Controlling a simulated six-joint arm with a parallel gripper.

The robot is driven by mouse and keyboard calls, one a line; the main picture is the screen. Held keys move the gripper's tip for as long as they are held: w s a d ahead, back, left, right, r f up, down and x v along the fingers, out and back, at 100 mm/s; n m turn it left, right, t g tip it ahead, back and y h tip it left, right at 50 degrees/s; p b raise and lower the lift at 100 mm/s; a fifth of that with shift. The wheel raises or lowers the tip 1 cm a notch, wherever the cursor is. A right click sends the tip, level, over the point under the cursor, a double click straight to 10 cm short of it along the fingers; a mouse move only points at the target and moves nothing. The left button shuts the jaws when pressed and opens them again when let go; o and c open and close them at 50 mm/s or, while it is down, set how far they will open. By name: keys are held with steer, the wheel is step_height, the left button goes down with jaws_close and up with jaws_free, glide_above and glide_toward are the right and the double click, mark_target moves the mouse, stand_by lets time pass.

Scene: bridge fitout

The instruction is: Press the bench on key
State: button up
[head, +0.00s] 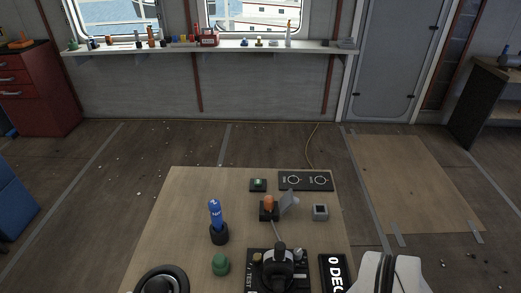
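A small dark box with a green key face (258,185) lies near the back of the tan bench board (180,215); its marking is too small to read, so I cannot tell whether it is the bench on key. A small grey box with a square dark top (320,212) sits to the right and is another push-key-like part. A pale, dark-edged part at the bottom right edge looks like part of my arm. My gripper's fingertips do not show, and nothing of mine touches either key.
An orange-handled switch with a raised clear flap (269,203) stands between the keys. A blue-handled part (215,215) stands upright at left. A black lever (279,265), green knob (221,265) and dark ring (162,280) are nearer. A black two-ring panel (305,180) lies behind.

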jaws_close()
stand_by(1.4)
